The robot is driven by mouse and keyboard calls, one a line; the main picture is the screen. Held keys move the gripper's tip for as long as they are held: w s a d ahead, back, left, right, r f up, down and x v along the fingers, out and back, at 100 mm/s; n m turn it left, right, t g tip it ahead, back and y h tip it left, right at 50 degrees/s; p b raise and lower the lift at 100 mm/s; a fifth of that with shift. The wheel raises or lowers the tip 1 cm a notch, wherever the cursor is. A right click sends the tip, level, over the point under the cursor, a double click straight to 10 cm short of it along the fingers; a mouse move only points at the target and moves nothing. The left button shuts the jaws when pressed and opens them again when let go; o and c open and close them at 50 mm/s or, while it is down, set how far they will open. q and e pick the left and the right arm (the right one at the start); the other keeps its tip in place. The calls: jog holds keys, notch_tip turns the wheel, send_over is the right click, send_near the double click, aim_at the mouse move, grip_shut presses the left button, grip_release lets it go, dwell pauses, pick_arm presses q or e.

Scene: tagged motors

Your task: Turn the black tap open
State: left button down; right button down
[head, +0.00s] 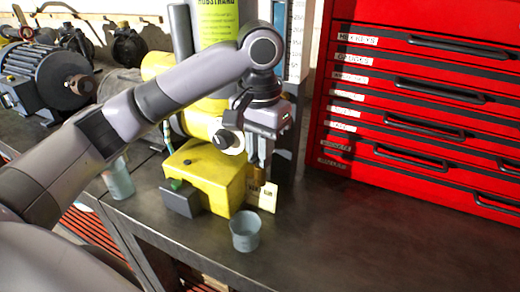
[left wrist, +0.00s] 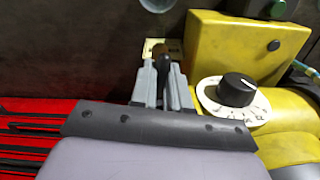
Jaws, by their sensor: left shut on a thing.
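The black tap (left wrist: 163,66) shows in the left wrist view as a dark lever with a rounded end, in front of a brass-coloured fitting (left wrist: 172,46). My left gripper (left wrist: 162,80) has its two grey fingers on either side of the lever and is shut on it. In the head view my left gripper (head: 261,168) points down at the right side of the yellow machine (head: 216,180); the lever itself is hidden there. A pale yellow tag (head: 267,196) sits just below the fingers. My right gripper is in neither view.
A grey cup (head: 245,232) stands on the dark bench below the tag. A black knob on a white dial (left wrist: 237,90) is close beside my fingers. A red drawer cabinet (head: 420,110) stands at right. Motors (head: 50,75) stand at left. The bench front right is clear.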

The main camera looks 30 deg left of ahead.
pick_arm(q)
jog(key=shift+n, duration=0.6)
jog(key=c, duration=1.1)
grip_release()
jog(key=shift+r, duration=3.6)
